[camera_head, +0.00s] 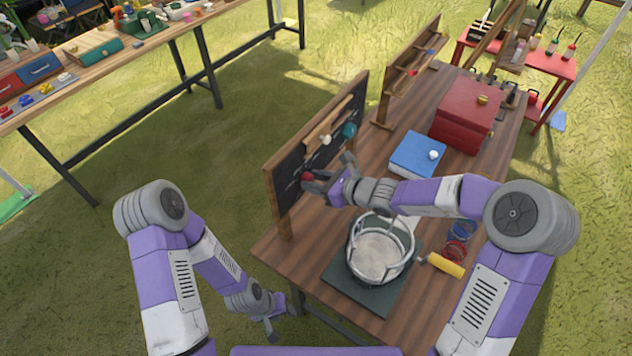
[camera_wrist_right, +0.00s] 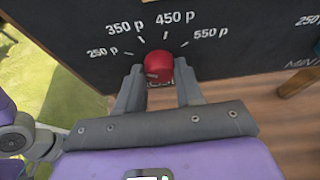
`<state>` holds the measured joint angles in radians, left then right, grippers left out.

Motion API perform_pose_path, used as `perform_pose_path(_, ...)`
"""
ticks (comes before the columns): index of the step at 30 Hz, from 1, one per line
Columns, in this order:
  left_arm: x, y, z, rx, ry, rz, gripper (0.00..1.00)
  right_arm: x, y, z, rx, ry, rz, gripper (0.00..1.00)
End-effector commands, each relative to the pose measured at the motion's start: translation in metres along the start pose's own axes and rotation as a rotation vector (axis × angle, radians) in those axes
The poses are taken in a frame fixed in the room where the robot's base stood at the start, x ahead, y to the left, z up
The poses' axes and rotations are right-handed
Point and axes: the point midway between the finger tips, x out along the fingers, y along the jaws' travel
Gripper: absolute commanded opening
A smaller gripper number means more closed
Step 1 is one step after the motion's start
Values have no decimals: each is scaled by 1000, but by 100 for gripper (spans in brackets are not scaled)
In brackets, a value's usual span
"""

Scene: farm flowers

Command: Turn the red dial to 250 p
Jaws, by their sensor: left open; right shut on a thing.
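The red dial (camera_wrist_right: 158,67) is mounted on an upright black board (camera_wrist_right: 75,72). Marks above it read 250 p, 350 p, 450 p and 550 p from left to right. In the right wrist view, my right gripper (camera_wrist_right: 160,84) is shut on the dial, one finger on each side. Where the dial points is hard to tell. In the head view the dial (camera_head: 308,176) is partly hidden by my right gripper (camera_head: 318,181). My left gripper (camera_head: 274,326) is open and empty, low beside the table's front left edge, away from the board.
The board stands along the left edge of the wooden table (camera_head: 290,258). It also carries a teal knob (camera_head: 349,130) and a pale knob (camera_head: 325,139). A round metal basket (camera_head: 380,250) on a dark base, a blue box (camera_head: 417,152) and a red box (camera_head: 467,112) stand to the right.

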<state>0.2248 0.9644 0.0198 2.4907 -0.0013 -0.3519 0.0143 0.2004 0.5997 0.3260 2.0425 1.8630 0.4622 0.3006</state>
Motion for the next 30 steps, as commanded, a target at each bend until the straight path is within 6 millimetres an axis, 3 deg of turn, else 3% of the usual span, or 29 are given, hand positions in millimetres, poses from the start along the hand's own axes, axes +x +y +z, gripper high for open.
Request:
perform_pose_path(5, 0, 0, 0, 0, 0, 0, 43, 0, 1, -1, -1, 4, 2, 6)
perform_pose_path(6, 0, 0, 0, 0, 0, 0, 43, 0, 1, -2, -1, 4, 2, 38)
perform_pose_path(11, 0, 0, 0, 0, 0, 0, 43, 0, 0, -1, -1, 2, 1, 61)
perform_pose_path(21, -1, 0, 0, 0, 0, 0, 43, -5, 0, 0, -1, 1, -1, 61)
perform_pose_path(30, -10, 4, 0, 0, 0, 0, 43, -52, -1, 1, -1, 2, -3, 61)
